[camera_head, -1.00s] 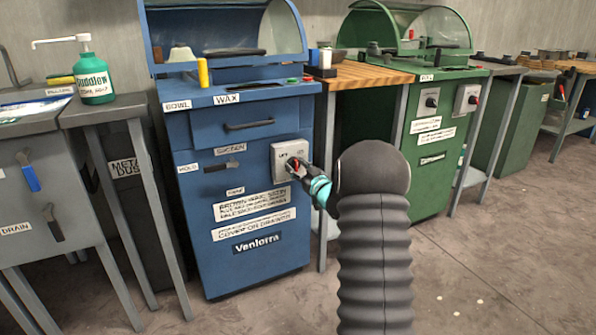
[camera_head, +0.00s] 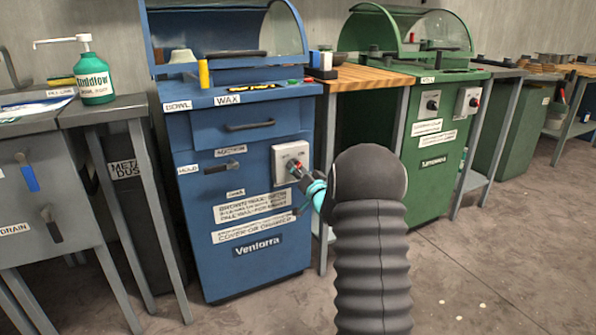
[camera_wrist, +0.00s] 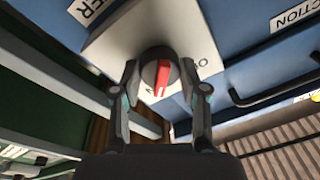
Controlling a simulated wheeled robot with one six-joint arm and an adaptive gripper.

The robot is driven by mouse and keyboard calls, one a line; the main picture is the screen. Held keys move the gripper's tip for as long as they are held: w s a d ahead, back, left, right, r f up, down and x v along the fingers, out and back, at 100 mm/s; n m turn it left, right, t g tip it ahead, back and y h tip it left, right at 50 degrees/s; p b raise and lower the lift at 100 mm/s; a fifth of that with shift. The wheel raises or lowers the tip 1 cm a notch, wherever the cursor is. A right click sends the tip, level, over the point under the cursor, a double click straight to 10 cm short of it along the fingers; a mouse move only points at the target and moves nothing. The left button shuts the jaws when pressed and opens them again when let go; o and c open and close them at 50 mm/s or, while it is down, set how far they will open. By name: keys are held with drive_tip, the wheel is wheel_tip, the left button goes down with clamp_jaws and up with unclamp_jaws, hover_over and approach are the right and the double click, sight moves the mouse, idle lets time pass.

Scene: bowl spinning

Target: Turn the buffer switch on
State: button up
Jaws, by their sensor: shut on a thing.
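The buffer switch is a dark round knob with a red pointer (camera_wrist: 163,78) on a pale plate. In the head view its plate (camera_head: 281,165) is on the front of the blue machine (camera_head: 250,140), and the knob is largely hidden by my gripper (camera_head: 299,171). In the wrist view my gripper (camera_wrist: 160,85) has one finger on each side of the knob and is shut on it. The red pointer stands nearly upright in the wrist view, slightly tilted. Part of the plate's lettering is hidden.
A drawer handle (camera_head: 249,126) and a suction lever (camera_head: 222,168) stick out near the switch. A wooden-topped bench (camera_head: 372,75) and a green machine (camera_head: 430,150) stand to the right. The floor (camera_head: 490,270) at front right is clear.

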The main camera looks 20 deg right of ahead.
drive_tip(key=shift+r+m, duration=0.1)
drive_tip(key=shift+m, duration=0.2)
drive_tip(key=o, duration=1.1)
drive_tip(key=shift+o, duration=0.2)
drive_tip(key=shift+s, duration=0.1)
drive_tip(key=s+f, duration=0.1)
drive_tip(key=s, duration=1)
drive_tip(key=shift+s+d+f, duration=0.25)
drive_tip(key=shift+s+f, duration=0.1)
